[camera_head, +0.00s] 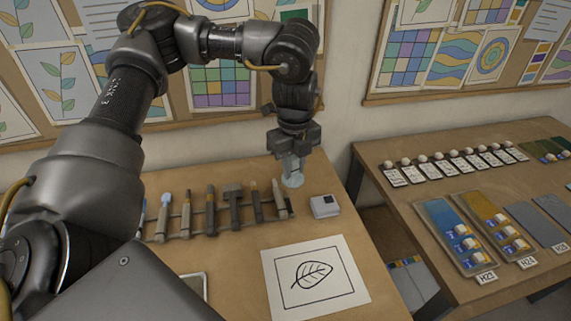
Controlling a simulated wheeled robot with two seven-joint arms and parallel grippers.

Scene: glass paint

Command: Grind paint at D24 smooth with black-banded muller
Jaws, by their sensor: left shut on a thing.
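My left gripper (293,158) reaches down over the back of the near table and is shut on a pale, glassy object (293,178). This looks like a glass muller, upright, its foot at or just above the tabletop; I cannot tell whether it touches. Its upper part is hidden by the fingers, and no black band can be made out. On the right table, blue (450,225) and ochre (493,215) paint panels bear tags that seem to read H23 and H24. No D24 label can be read. My right gripper is out of view.
A leaf drawing (335,258) lies in front. A gap separates the tables.

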